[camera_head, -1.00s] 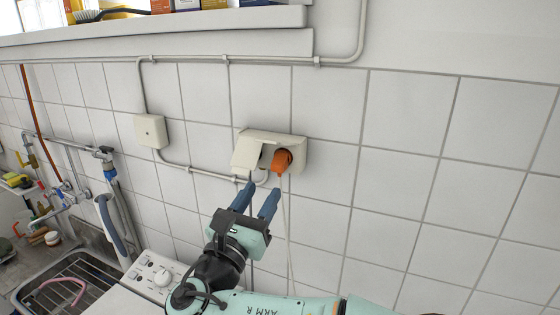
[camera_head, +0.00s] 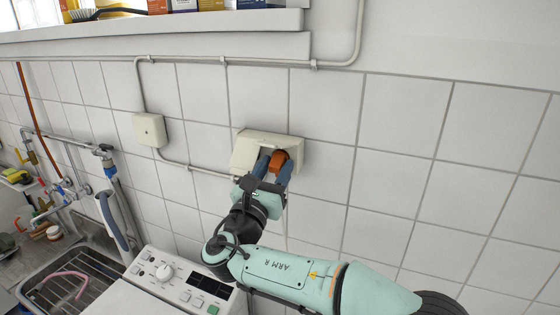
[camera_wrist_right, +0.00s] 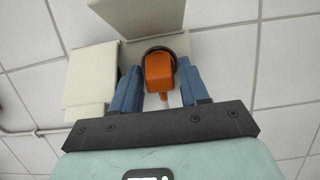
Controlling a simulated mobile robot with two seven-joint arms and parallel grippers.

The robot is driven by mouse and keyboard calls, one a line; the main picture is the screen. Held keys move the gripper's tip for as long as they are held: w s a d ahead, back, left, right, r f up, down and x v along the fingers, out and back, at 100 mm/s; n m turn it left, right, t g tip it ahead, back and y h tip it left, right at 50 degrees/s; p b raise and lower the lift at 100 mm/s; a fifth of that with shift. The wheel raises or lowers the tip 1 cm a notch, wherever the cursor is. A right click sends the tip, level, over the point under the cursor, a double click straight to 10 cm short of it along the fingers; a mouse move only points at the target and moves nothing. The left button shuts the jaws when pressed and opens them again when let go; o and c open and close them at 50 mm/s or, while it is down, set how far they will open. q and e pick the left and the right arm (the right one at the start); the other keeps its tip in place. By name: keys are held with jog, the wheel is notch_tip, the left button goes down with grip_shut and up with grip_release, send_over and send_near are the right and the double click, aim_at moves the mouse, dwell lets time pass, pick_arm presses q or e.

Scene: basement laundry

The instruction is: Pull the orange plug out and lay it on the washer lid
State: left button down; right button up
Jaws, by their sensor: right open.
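The orange plug (camera_head: 279,158) sits in the right socket of a white double outlet box (camera_head: 297,147) on the tiled wall. In the right wrist view the plug (camera_wrist_right: 160,73) is in the round socket, its pale cable hanging down. My right gripper (camera_head: 272,168) is open, with one blue finger on each side of the plug; in the wrist view (camera_wrist_right: 160,88) small gaps show beside it. The washer lid (camera_head: 125,300) is at the lower left, partly cut off by the frame. My left gripper is not in view.
The washer's control panel (camera_head: 175,280) lies below the outlet. A raised socket cover (camera_wrist_right: 142,15) is above the plug and another cover (camera_wrist_right: 92,75) is to its left. A sink with a rack (camera_head: 75,275) stands at left. A shelf (camera_head: 150,35) runs above.

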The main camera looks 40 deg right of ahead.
grip_shut()
jog(key=shift+a, duration=0.2)
jog(key=shift+s+a, duration=0.45)
jog(key=shift+a, duration=0.35)
jog(key=shift+s+a+b, duration=0.1)
jog(key=shift+s+a, duration=0.3)
jog(key=shift+a, duration=0.3)
jog(key=shift+s+a+b, duration=0.1)
jog(key=shift+s+a, duration=0.25)
jog(key=shift+a, duration=0.4)
jog(key=shift+s+a+b, duration=0.1)
jog(key=shift+s+a, duration=0.3)
jog(key=shift+a, duration=0.3)
jog(key=shift+s+a, duration=0.1)
jog(key=shift+a, duration=0.1)
